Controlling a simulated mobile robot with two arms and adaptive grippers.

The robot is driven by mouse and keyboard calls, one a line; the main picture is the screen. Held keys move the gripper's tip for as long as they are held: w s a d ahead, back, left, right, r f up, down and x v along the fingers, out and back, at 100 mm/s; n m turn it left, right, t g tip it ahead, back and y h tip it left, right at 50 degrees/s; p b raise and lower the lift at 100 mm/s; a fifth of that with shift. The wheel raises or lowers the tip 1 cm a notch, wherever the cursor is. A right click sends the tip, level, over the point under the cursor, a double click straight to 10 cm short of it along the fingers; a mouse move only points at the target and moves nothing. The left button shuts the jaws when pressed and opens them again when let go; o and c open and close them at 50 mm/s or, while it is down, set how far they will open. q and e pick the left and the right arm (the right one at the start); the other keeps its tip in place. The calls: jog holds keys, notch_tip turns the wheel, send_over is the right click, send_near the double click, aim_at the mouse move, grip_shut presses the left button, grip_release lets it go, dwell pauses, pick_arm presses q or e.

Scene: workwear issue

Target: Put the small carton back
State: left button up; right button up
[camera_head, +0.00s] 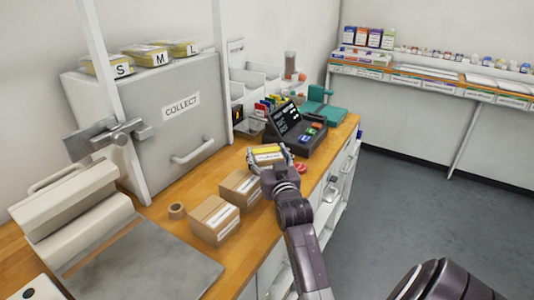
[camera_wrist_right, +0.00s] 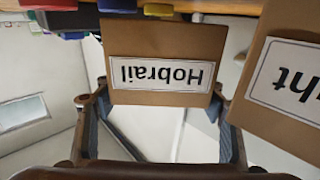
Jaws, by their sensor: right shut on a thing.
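My right gripper (camera_head: 269,159) is above the wooden counter, in front of the dark till. Two brown cartons with white labels, a nearer one (camera_head: 214,220) and a farther one (camera_head: 240,188), stand on the counter left of the gripper. My left gripper is not in view.
Another labelled carton (camera_wrist_right: 285,75) is close on the right in the wrist view. The till (camera_head: 296,130) stands just behind the gripper. A tape roll (camera_head: 177,211), a grey mat (camera_head: 150,265) and a "COLLECT" cabinet (camera_head: 150,125) are at the left.

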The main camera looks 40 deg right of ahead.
jog(key=shift+s+a+f, duration=0.1)
jog(key=shift+f, duration=0.7)
jog(key=o, duration=1.3)
jog(key=shift+f, duration=0.2)
jog(key=shift+a, duration=0.1)
jog(key=shift+r, duration=0.6)
jog(key=v, duration=0.7)
jog(key=b+v, duration=0.1)
jog(key=v, duration=0.3)
jog(key=shift+r, duration=0.3)
jog(key=shift+s+r, duration=0.15)
jog(key=shift+s, duration=0.2)
